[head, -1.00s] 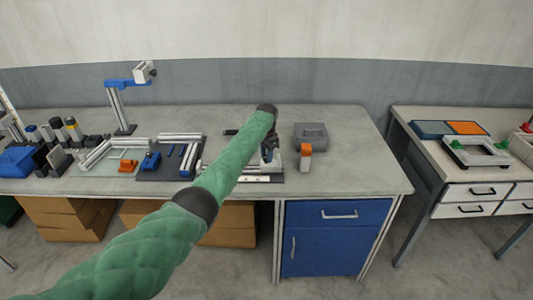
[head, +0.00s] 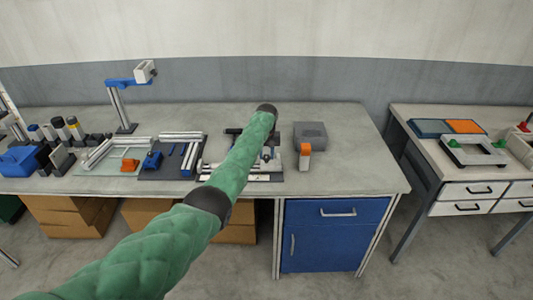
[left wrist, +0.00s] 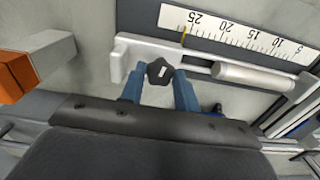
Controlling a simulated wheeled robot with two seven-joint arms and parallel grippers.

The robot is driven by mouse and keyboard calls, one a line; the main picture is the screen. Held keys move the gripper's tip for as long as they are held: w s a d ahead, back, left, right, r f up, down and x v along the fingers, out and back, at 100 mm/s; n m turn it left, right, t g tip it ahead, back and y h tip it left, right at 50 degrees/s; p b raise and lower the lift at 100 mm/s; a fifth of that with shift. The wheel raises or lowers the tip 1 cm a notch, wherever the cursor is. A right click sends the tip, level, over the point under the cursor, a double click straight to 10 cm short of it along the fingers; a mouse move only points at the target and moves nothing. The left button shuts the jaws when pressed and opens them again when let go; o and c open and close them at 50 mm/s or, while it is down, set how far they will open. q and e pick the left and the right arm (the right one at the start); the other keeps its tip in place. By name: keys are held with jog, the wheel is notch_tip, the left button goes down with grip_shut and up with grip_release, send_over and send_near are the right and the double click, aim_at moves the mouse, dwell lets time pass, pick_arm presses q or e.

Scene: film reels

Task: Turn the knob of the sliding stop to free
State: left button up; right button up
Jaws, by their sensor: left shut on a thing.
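The sliding stop (left wrist: 126,58) is a light grey block on a rail in the left wrist view. Its black lobed knob (left wrist: 160,70) has a white mark on top. My left gripper (left wrist: 159,82) is shut on the knob, with a blue finger on each side of it. In the head view my left gripper (head: 270,152) is mostly hidden behind my green arm, over the fixture near the right end of the bench. My right gripper is in neither view.
A white scale (left wrist: 235,33) with numbers runs along the rail, beside a light grey cylinder (left wrist: 252,76). An orange-topped block (head: 305,150) and a grey box (head: 311,135) stand right of the fixture. The bench (head: 350,165) is clear at its right end.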

aim_at(267, 156)
pick_arm(q)
jog(key=shift+r+n, duration=0.15)
jog(key=shift+n, duration=1.05)
jog(key=shift+w, duration=0.1)
jog(key=o, duration=0.8)
jog(key=shift+o, duration=0.8)
jog(key=shift+r, duration=0.5)
notch_tip(267, 156, up, 6)
jog(key=b, duration=0.2)
jog(key=shift+r+b, duration=0.25)
jog(key=shift+b, duration=0.15)
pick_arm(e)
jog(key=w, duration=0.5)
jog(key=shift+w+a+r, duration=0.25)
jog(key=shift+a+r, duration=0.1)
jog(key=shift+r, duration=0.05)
